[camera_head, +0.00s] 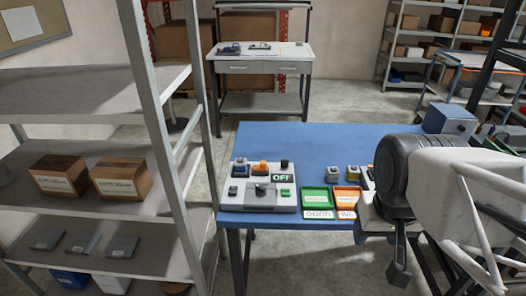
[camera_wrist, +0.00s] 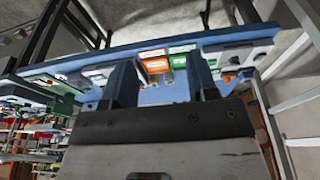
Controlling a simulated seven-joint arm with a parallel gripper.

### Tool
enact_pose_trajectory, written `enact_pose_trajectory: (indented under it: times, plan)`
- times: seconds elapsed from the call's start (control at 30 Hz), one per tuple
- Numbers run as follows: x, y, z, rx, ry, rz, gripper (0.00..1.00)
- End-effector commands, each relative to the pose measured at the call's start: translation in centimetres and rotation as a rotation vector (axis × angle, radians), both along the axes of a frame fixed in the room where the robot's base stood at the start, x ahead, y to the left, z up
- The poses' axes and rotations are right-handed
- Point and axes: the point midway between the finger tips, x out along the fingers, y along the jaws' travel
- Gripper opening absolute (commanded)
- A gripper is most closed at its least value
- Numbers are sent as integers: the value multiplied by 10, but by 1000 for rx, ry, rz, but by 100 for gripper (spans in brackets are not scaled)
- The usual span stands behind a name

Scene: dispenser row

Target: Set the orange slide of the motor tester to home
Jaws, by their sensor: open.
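The motor tester (camera_head: 230,197) is a light grey box at the left end of the blue table. The orange slide (camera_head: 262,167) is a small orange piece on its top, toward the back. In the wrist view the tester (camera_wrist: 240,50) is at the upper right, too small to read the slide's position. My gripper (camera_wrist: 160,65) is open and empty, apart from the tester. In the head view my arm hides the table's right part.
A green tray (camera_head: 314,192) and an orange tray (camera_head: 346,191) stand right of the tester, with small grey parts (camera_head: 343,172) behind. The blue table (camera_head: 300,143) is clear at the back. A grey shelf post (camera_head: 165,130) rises left of the table.

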Motion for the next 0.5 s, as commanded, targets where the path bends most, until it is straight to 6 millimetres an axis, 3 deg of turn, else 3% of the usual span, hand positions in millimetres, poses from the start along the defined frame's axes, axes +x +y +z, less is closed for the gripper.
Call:
enact_pose_trajectory:
  times: [0.27,0.5]
  plan:
    - [19,4,5,-11,12,59,50]
    - [61,14,15,-33,32,191,50]
